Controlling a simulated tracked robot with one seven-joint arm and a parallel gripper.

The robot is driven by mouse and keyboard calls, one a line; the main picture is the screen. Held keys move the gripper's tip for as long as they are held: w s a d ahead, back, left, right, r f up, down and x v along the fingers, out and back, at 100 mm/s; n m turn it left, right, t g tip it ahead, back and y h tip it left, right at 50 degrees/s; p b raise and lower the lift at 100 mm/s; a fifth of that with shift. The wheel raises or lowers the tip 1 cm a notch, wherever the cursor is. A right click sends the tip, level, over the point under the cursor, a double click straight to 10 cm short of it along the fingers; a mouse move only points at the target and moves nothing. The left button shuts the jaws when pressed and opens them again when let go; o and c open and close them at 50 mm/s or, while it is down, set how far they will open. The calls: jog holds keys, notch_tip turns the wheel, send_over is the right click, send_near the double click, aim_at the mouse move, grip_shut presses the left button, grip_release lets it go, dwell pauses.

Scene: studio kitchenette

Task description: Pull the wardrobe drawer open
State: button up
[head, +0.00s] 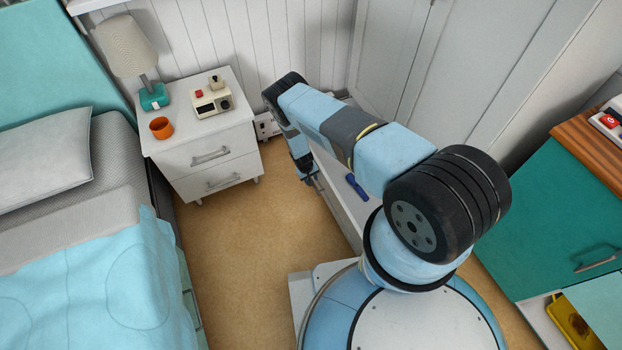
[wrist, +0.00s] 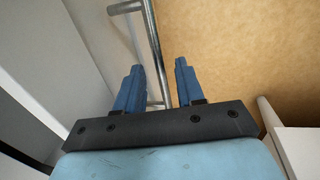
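The drawer's bar handle (wrist: 152,45) is a grey metal bar on a pale front panel (wrist: 92,30) in the wrist view. My gripper (wrist: 160,82) is open, with one blue finger on each side of the bar. Gaps show between the bar and the fingers, and nothing is clamped. In the head view my gripper (head: 311,182) is low beside the white front, partly hidden by my arm. The white wardrobe (head: 400,50) stands behind my arm, which hides much of its lower part. I cannot tell how far the drawer stands out.
A small blue object (head: 357,187) lies on a white surface beside my arm. A white nightstand (head: 210,165) with a lamp, an orange cup and a clock radio stands at the left. The bed (head: 90,260) bounds the clear tan floor (head: 240,245). A green cabinet (head: 560,220) is at right.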

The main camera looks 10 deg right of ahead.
notch_tip(320, 180, up, 13)
jog(key=a, duration=0.2)
jog(key=shift+s+a+r, duration=0.15)
jog(key=shift+s+a, duration=0.15)
jog(key=shift+a, duration=0.05)
dwell(0.5)
